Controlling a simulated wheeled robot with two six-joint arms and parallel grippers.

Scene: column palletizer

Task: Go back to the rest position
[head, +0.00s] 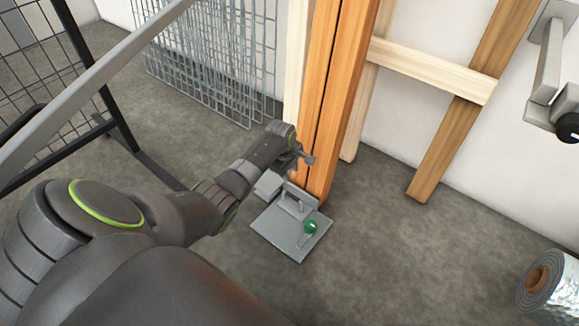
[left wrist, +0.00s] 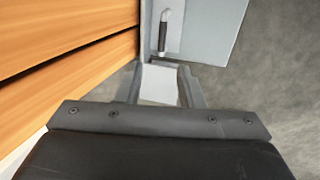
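My left arm reaches forward from the left in the head view, beside the orange wooden column (head: 335,100). Its gripper (head: 305,157) is near the column's foot, over the back edge of a grey metal base plate (head: 285,245). In the left wrist view my left gripper (left wrist: 160,86) shows its two fingers apart, with a pale flat surface visible between them; I see nothing clamped. The plate (left wrist: 215,30) lies beyond the fingers, with a dark-gripped handle (left wrist: 163,32) on it. My right arm and gripper are not in view.
A green knob (head: 310,227) sits on the plate. Wire mesh panels (head: 205,60) lean on the back wall, and a black mesh fence (head: 50,75) stands at left. A foil roll (head: 560,285) lies at lower right. The floor right of the plate is clear.

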